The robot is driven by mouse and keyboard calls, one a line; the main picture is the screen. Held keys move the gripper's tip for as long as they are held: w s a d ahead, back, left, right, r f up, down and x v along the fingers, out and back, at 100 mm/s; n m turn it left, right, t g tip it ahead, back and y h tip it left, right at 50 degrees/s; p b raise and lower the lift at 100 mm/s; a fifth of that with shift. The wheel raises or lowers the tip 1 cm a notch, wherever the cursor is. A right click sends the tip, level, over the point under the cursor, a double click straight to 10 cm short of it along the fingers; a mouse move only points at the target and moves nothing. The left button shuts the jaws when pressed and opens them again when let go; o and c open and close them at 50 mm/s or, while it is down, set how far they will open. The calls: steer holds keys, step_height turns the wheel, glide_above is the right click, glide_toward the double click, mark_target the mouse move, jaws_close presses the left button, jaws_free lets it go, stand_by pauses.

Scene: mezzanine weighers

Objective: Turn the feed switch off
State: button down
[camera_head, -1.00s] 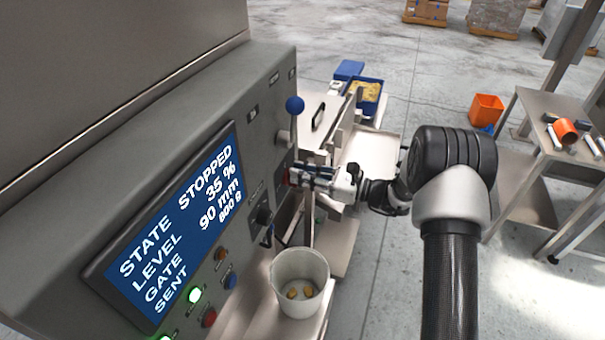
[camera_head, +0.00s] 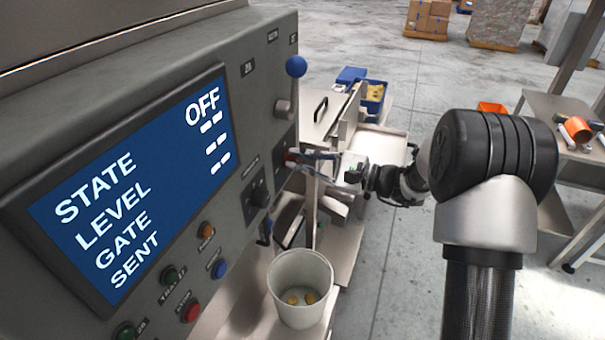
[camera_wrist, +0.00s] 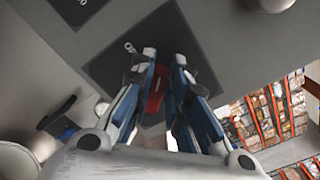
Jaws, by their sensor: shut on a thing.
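The feed switch has a red handle (camera_wrist: 156,92) on a dark square plate (camera_wrist: 193,40), seen in the wrist view on the grey panel. In the head view its plate (camera_head: 281,148) is partly hidden by my gripper. My gripper (camera_head: 299,157) reaches the panel from the right. In the wrist view its two blue-and-grey fingers (camera_wrist: 163,72) are shut on the red handle, one on each side. The handle's exact angle is hard to read. The panel's blue display (camera_head: 140,185) reads STATE OFF, with dashes for the other values.
A blue-knobbed lever (camera_head: 296,67) stands out above the switch. A dark rotary knob (camera_head: 258,192) and several push buttons (camera_head: 206,229) sit lower on the panel. A white bucket (camera_head: 300,312) with yellowish pieces stands below my gripper. A side table (camera_head: 560,108) is at right.

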steer(key=n+b, duration=0.2)
steer(key=b, duration=0.1)
steer(key=f+n+b, duration=0.1)
steer(key=b, duration=0.2)
steer(key=n+b, duration=0.2)
steer(key=b, duration=0.1)
steer(key=shift+s+a+f+n+b, duration=0.15)
steer(key=shift+s+f+n+b, duration=0.15)
steer(key=shift+s+f, duration=0.1)
steer(key=n+b, duration=0.2)
steer(key=b, duration=0.2)
steer(key=shift+f+n+b, duration=0.15)
steer(key=shift+n+b, duration=0.65)
steer(key=shift+b, duration=0.35)
steer(key=c, duration=1.6)
jaws_free()
steer(key=shift+o, duration=0.2)
